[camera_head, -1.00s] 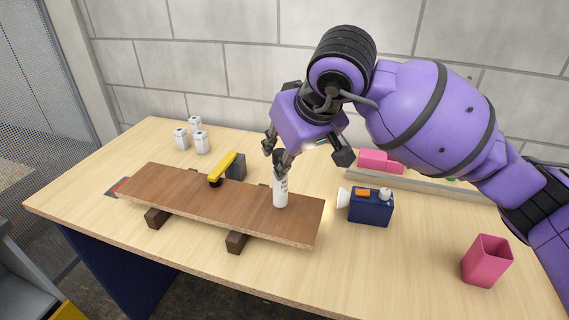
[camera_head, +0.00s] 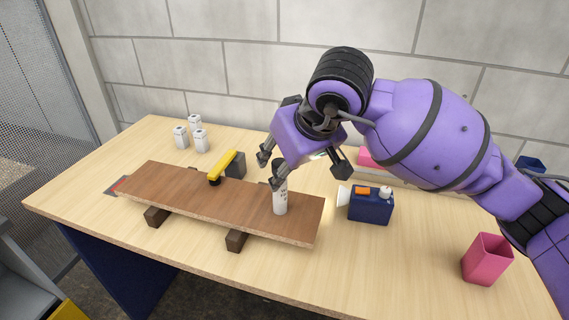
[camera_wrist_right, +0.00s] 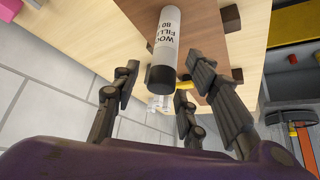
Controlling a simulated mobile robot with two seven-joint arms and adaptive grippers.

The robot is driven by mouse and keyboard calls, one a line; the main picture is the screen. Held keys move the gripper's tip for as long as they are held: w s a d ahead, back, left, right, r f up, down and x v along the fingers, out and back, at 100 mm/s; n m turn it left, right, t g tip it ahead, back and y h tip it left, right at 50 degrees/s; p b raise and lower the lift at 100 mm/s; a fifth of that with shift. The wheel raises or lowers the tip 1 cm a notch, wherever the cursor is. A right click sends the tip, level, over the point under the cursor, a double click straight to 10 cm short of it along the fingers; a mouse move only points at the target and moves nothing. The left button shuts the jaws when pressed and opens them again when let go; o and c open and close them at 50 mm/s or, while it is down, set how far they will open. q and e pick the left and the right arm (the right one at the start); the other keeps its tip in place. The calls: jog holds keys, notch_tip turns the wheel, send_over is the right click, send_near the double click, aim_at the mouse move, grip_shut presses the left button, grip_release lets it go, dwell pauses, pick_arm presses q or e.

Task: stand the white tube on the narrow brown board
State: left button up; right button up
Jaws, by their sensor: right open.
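The white tube (camera_head: 280,201) with dark print and a dark cap is upright at the right part of the narrow brown board (camera_head: 185,203). Its base appears to rest on the board. My right gripper (camera_head: 287,170) is open around the tube's upper end, one finger in front of the cap. In the right wrist view, the tube (camera_wrist_right: 166,45) points its dark cap toward the palm, and the fingers are spread to both sides of it. Whether a finger touches it is hard to tell. My left gripper is not in view.
The board lies on dark blocks (camera_head: 238,241). A blue box (camera_head: 371,208) and a pink cup (camera_head: 486,259) are to the right.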

jog(key=shift+r, duration=0.4)
jog(key=v, duration=1.1)
jog(key=shift+s+r, duration=0.2)
jog(key=shift+s, duration=0.05)
jog(key=shift+d, duration=0.1)
